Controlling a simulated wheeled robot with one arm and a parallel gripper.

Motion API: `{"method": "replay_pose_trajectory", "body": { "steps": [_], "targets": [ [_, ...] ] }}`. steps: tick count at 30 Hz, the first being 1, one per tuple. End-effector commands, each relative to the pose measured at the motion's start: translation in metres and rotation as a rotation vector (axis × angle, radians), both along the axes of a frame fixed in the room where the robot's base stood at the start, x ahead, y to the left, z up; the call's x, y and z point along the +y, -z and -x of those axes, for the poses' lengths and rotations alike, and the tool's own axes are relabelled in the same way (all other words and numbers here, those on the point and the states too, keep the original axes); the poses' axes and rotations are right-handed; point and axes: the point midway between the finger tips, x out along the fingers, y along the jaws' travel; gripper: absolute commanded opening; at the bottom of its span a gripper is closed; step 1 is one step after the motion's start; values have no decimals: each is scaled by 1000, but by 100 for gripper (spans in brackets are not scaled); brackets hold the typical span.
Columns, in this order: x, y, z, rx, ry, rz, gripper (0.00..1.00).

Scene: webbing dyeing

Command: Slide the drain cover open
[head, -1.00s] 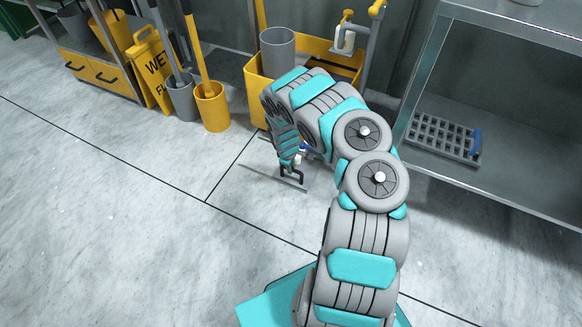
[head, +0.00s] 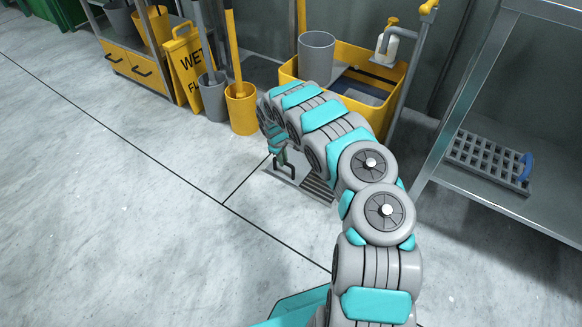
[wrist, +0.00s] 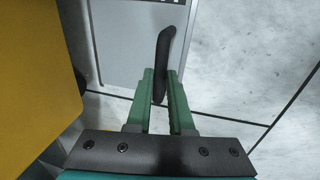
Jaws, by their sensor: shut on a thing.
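The drain cover (head: 297,163) is a flat grey plate at floor level in the middle of the head view. It carries a dark upright bar handle (wrist: 164,50). My gripper (head: 279,158) is shut on this handle, with its green fingers (wrist: 160,74) on either side of it in the wrist view. Dark slats of a drain grate (head: 318,188) show to the right of the cover. The arm hides part of the cover and grate. The cover's grey surface (wrist: 115,40) also shows in the wrist view.
A yellow cart (head: 377,110) stands behind the drain. A yellow bucket (head: 242,112), a grey bucket (head: 213,98) and a wet-floor sign (head: 187,68) are behind left. A metal shelf (head: 470,185) with a grey rack (head: 480,158) is right. Floor at left is clear.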

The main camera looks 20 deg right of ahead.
Motion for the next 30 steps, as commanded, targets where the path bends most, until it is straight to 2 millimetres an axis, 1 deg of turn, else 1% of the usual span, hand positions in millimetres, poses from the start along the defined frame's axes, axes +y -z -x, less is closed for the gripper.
{"method": "replay_pose_trajectory", "body": {
  "steps": [3,13,14,21,30],
  "targets": [
    [3,1,-3,2,2,-1,0],
    [3,1,-3,3,1,0,0],
    [3,1,-3,3,1,0,23],
    [3,0,-3,2,1,-1,50],
    [3,-3,-3,1,0,1,50]
  ]
}}
